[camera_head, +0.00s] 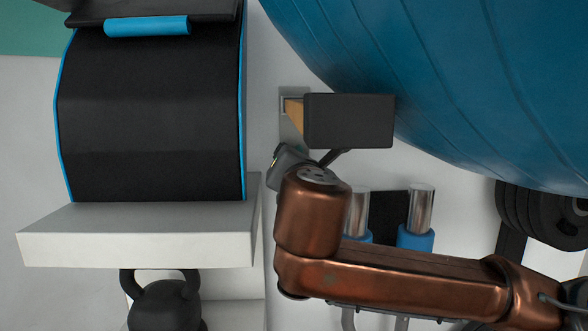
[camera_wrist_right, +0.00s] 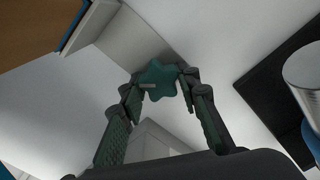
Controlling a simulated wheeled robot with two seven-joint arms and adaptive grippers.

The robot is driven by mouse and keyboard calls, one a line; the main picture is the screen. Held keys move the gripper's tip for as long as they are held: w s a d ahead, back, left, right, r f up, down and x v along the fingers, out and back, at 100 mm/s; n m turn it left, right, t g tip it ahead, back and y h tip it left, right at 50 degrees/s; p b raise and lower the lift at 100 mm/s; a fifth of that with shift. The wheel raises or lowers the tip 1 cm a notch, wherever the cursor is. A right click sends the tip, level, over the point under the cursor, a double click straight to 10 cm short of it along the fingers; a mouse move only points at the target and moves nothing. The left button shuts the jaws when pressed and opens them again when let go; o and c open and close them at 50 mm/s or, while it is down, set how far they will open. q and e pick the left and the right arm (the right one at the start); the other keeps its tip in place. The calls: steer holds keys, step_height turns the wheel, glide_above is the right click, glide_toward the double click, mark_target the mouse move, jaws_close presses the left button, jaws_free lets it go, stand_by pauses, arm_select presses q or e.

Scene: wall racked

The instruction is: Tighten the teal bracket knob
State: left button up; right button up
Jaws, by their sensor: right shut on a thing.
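The teal star-shaped bracket knob (camera_wrist_right: 157,80) is in the middle of the right wrist view, with its lobes between my fingertips. My right gripper (camera_wrist_right: 160,87) is shut on it, one finger on each side. A light pointer-like mark shows on the knob's left part. The grey bracket (camera_wrist_right: 128,42) lies behind the knob. In the head view, the bracket (camera_head: 287,103) is on the wall, left of a black block. There my right gripper (camera_head: 286,158) is just below the bracket, mostly hidden by my copper arm, and the knob cannot be made out. My left gripper is not in view.
A black block (camera_head: 350,121) sticks out at the bracket, close above my right wrist. A big blue ball (camera_head: 450,70) fills the upper right. A white shelf (camera_head: 140,238) holds a black padded item (camera_head: 150,120) at left. Chrome posts (camera_head: 421,208) stand behind my arm.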

steer(key=m+b, duration=0.1)
steer(key=m, duration=0.1)
steer(key=m+b, duration=0.2)
steer(key=shift+a+f+m, duration=0.1)
steer(key=shift+f+m, duration=0.1)
steer(key=shift+m, duration=0.1)
steer(key=shift+r+m+b, duration=0.15)
steer(key=shift+m+b, duration=1.25)
steer(key=shift+m, duration=0.6)
steer(key=o, duration=1.2)
steer(key=shift+r, duration=0.1)
steer(key=shift+c, duration=0.2)
steer(key=shift+s, duration=0.1)
steer(key=s, duration=1.2)
steer(key=shift+d, duration=0.45)
steer(key=shift+w, duration=0.1)
